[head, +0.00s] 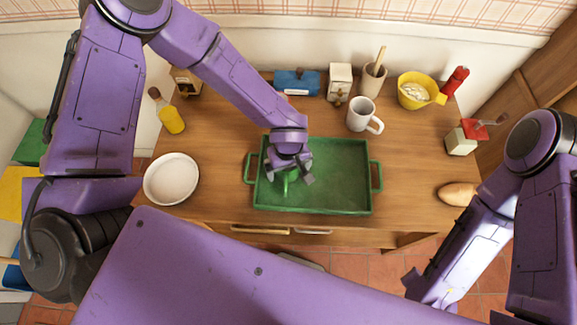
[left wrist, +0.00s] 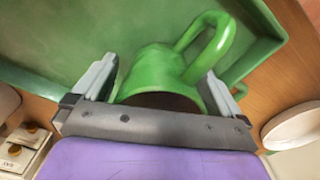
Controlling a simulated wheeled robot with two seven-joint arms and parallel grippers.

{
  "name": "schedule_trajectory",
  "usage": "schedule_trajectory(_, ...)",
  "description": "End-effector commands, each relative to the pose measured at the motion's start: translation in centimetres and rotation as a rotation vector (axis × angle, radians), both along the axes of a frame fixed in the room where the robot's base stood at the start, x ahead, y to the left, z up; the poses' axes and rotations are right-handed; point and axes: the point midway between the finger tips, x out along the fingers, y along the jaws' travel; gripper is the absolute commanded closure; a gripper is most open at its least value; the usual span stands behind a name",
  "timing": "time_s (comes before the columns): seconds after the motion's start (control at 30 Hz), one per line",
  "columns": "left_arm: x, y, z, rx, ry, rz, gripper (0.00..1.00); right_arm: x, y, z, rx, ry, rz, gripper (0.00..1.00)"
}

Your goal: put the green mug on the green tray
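The green mug (left wrist: 160,72) is inside the green tray (head: 340,184), at the tray's left part. In the head view the mug (head: 287,181) is mostly hidden under my left gripper (head: 290,172). In the left wrist view my left gripper (left wrist: 160,85) has its fingers spread wide on either side of the mug, close to its rim. The mug's dark opening faces my palm and its handle points to the upper right. The tray floor (left wrist: 50,45) lies around it. My right gripper (head: 430,290) hangs at the lower right, off the table; its fingers are unclear.
A white mug (head: 362,114), yellow cup (head: 416,92), utensil holder (head: 372,80) and blue box (head: 297,82) stand behind the tray. A white bowl (head: 171,179) and yellow bottle (head: 170,117) are left. The tray's right half is bare.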

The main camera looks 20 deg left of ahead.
Motion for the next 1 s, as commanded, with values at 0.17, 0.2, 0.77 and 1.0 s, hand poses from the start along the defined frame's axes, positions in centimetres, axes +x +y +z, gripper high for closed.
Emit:
schedule_trajectory(0.17, 0.1, 0.0, 1.5, -0.001, -0.003, 0.001, 0.0, 0.0, 0.0, 0.0, 0.0, 0.0, 0.0, 0.57)
schedule_trajectory(0.2, 0.1, 0.0, 2.4, -0.003, -0.005, 0.001, 0.0, 0.0, 0.0, -0.1, 0.0, 0.0, 0.0, 0.57)
schedule_trajectory(0.77, 0.0, 0.0, 12.4, 0.0, 0.0, 0.0, 0.0, 0.0, 0.0, -0.5, 0.0, 0.0, 0.0, 0.57)
schedule_trajectory(1.0, 0.0, 0.0, 12.4, 0.0, 0.0, -0.001, 0.0, 0.0, 0.0, -0.4, 0.0, 0.0, 0.0, 0.57)
